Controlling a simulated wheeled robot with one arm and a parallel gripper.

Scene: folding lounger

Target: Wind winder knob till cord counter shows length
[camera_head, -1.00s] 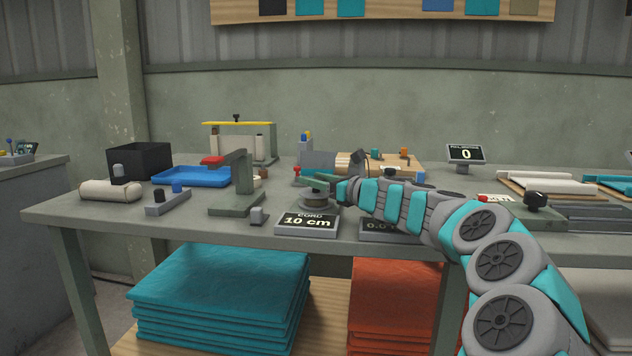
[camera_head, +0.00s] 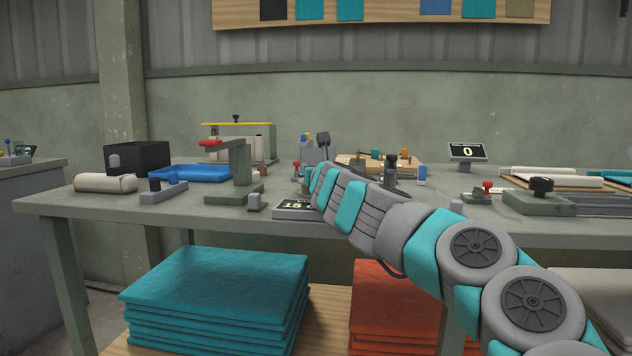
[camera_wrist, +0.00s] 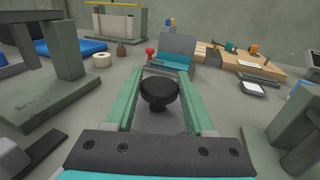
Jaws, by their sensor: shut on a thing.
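The black round winder knob (camera_wrist: 159,92) sits between the two green fingers of my gripper (camera_wrist: 161,80) in the wrist view, and my gripper is shut on it. In the head view my forearm hides the winder and knob.
A grey-green press stand (camera_head: 240,185) with a red-tipped arm is just left of the winder. A blue tray (camera_head: 192,174) and black box (camera_head: 138,157) lie farther left. A wooden board (camera_wrist: 245,68) with small pegs is behind, to the right.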

